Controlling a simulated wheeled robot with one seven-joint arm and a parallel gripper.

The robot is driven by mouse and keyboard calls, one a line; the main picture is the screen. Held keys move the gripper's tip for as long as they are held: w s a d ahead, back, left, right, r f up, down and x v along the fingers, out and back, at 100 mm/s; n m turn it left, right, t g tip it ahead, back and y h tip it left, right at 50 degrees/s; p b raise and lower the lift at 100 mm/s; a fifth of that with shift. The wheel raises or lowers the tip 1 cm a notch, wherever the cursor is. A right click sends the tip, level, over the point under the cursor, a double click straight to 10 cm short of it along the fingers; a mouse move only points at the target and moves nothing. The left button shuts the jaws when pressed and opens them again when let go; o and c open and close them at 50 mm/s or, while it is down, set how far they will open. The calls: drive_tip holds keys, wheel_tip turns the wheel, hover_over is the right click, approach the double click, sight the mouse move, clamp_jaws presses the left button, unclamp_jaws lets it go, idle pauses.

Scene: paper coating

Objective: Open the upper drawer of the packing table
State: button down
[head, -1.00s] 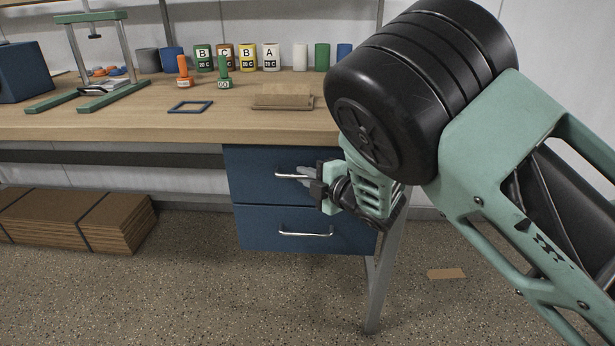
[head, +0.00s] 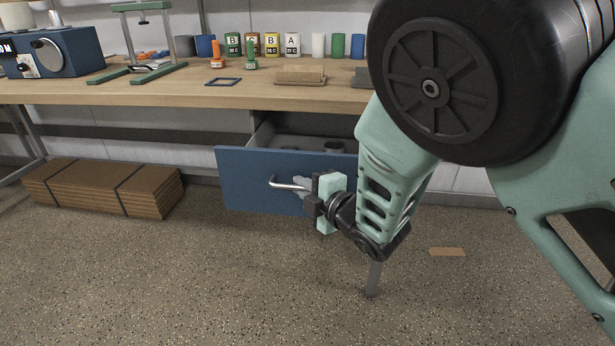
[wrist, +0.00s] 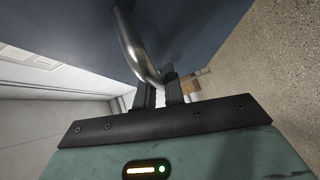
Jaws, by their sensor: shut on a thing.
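The upper drawer (head: 245,180) of the packing table (head: 120,93) has a blue front and stands pulled out from under the tabletop. Its grey inside shows behind the front, with a dark round thing (head: 333,146) in it. My gripper (head: 305,188) is shut on the right part of the drawer's silver bar handle (head: 283,184). In the wrist view the curved handle (wrist: 135,45) runs down to between my two dark fingers (wrist: 160,95). The lower drawer is hidden behind the upper drawer's front. My arm covers the right end of the drawer.
On the tabletop stand several labelled cups (head: 292,44), a green frame press (head: 140,40), a blue machine (head: 55,52) and a blue square frame (head: 223,81). Strapped cardboard (head: 105,188) lies on the floor at left. The floor before the drawer is clear.

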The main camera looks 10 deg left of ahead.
drive_tip(key=s, duration=0.8)
drive_tip(key=shift+s+a, duration=0.15)
drive_tip(key=shift+s, duration=0.25)
drive_tip(key=c, duration=1.5)
unclamp_jaws()
drive_tip(key=p+v, duration=1.6)
drive_tip(key=v, duration=0.1)
